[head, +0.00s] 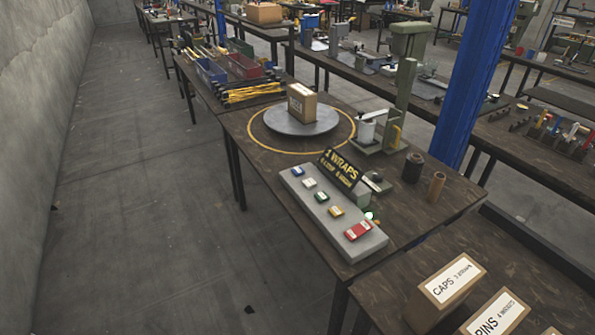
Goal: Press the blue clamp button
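The blue button (297,171) is at the far left end of a grey button panel (343,228) on a dark workbench. The same panel carries a white button (309,183), a green button (321,197), a yellow button (336,211) and a larger red button (358,231) at its near end. The button labels are too small to read. Neither of my grippers is in view, and nothing touches the panel.
Behind the panel are a "2 WRAPS" sign (341,171), a grey turntable (301,122) bearing a cardboard box (301,103), and a green machine (400,85). Labelled boxes (445,290) stand at the lower right. Clear floor (160,210) lies left of the bench.

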